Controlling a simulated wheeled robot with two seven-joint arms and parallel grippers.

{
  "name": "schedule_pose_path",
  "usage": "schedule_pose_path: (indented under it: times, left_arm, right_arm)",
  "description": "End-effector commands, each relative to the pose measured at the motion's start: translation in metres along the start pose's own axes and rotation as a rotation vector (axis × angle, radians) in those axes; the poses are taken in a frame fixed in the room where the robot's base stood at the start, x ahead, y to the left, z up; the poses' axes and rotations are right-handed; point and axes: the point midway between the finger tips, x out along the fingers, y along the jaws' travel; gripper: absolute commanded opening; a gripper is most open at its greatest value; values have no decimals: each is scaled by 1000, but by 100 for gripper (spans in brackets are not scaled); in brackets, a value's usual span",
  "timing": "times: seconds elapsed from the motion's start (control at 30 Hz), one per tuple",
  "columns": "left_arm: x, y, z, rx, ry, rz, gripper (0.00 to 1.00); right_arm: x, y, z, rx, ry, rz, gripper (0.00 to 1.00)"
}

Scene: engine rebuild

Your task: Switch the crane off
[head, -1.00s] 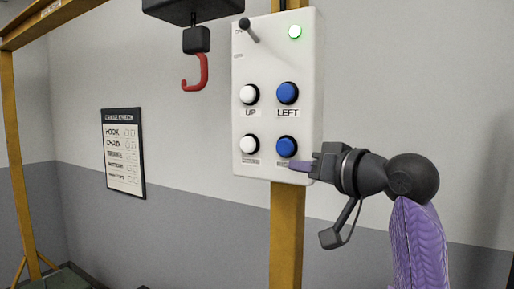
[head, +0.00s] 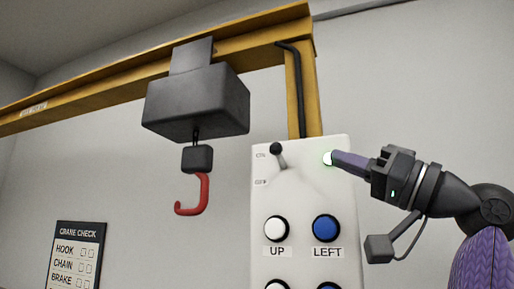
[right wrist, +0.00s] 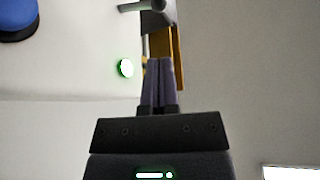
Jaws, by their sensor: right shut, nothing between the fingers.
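The crane's white control box (head: 300,195) has a toggle lever (head: 278,152) at its top left. The lever's knob points up, beside the ON label and above the OFF label. A green lamp (head: 327,158) glows at the box's top right; it also glows in the right wrist view (right wrist: 126,68). My right gripper (head: 336,158) is shut and empty, its fingertips in front of or close to the lamp, right of the lever. In the right wrist view the closed fingers (right wrist: 160,64) point toward the grey lever (right wrist: 150,7). My left gripper is out of view.
A white UP button (head: 277,229) and a blue LEFT button (head: 327,229) sit below the lever. The crane's dark trolley (head: 196,103) and red hook (head: 192,196) hang left of the box. A check board (head: 79,255) is on the wall.

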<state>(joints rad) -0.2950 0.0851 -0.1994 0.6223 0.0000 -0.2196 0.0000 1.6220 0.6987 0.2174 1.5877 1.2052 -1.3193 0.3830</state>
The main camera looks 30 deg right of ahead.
Motion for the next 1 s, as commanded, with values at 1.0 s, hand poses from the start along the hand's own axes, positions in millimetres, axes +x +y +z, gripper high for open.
schedule_pose_path:
  times: [1.0]
  left_arm:
    - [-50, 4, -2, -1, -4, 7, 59]
  right_arm:
    - [98, -1, -1, 0, -1, -1, 0]
